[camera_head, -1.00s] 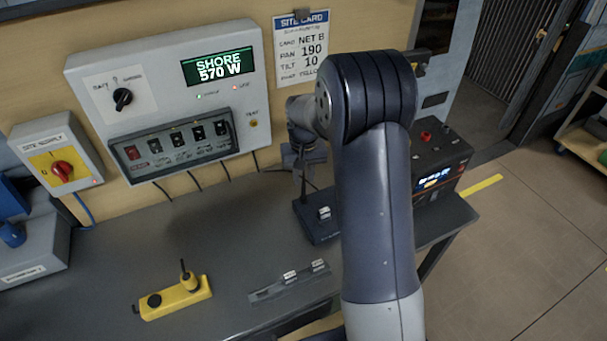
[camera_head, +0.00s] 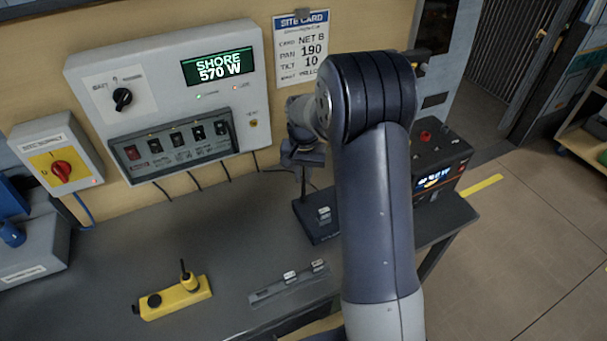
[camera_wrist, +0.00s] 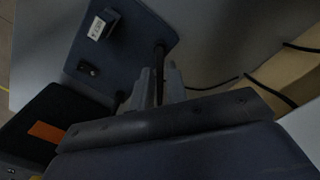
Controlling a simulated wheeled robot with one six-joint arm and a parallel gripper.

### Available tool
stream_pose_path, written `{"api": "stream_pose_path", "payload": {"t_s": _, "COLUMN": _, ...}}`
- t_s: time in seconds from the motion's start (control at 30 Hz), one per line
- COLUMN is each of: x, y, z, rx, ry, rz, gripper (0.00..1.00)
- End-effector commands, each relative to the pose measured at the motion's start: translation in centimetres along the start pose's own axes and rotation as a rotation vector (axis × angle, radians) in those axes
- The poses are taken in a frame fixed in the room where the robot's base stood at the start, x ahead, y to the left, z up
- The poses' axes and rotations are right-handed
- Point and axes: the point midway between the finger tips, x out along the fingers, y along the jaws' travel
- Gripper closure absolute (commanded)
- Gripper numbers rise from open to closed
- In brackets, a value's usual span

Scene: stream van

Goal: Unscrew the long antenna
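A dark box (camera_head: 318,226) stands on the grey bench, left of my arm. A thin black antenna (camera_head: 303,181) rises from it. In the wrist view the box (camera_wrist: 125,55) carries a small white tag, and the black antenna rod (camera_wrist: 160,62) runs from its edge between my fingers. A second dark rod end (camera_wrist: 118,99) shows beside it. My gripper (camera_head: 303,160) is above the box, pointing down. In the wrist view its two grey fingers (camera_wrist: 158,88) lie close on either side of the rod. Whether they touch it cannot be told.
A black device with a red knob (camera_head: 440,165) stands right of my arm. A yellow block with a short stub (camera_head: 178,298) and a grey strip with tags (camera_head: 288,283) lie at the front. The wall panel (camera_head: 165,95) is behind. The middle-left bench is clear.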

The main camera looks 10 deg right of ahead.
Motion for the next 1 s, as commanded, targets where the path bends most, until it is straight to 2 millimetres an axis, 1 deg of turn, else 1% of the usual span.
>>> {"api": "stream_pose_path", "payload": {"t_s": 0.03, "x": 0.00, "y": 0.00, "z": 0.00, "rx": 0.000, "ry": 0.000, "rz": 0.000, "gripper": 0.90}}
{"api": "stream_pose_path", "payload": {"t_s": 0.17, "x": 0.00, "y": 0.00, "z": 0.00, "rx": -0.001, "ry": 0.000, "rz": 0.000, "gripper": 1.00}}
{"api": "stream_pose_path", "payload": {"t_s": 0.5, "x": 0.00, "y": 0.00, "z": 0.00, "rx": -0.016, "ry": 0.000, "rz": 0.000, "gripper": 1.00}}
{"api": "stream_pose_path", "payload": {"t_s": 0.57, "x": 0.00, "y": 0.00, "z": 0.00, "rx": -0.054, "ry": 0.000, "rz": 0.000, "gripper": 1.00}}
{"api": "stream_pose_path", "payload": {"t_s": 0.8, "x": -0.02, "y": -0.01, "z": 0.00, "rx": -0.293, "ry": 0.000, "rz": 0.000, "gripper": 1.00}}
{"api": "stream_pose_path", "payload": {"t_s": 0.9, "x": -0.02, "y": -0.01, "z": 0.00, "rx": -0.342, "ry": 0.000, "rz": 0.000, "gripper": 1.00}}
{"api": "stream_pose_path", "payload": {"t_s": 1.0, "x": -0.02, "y": -0.01, "z": 0.00, "rx": -0.354, "ry": 0.000, "rz": 0.000, "gripper": 1.00}}
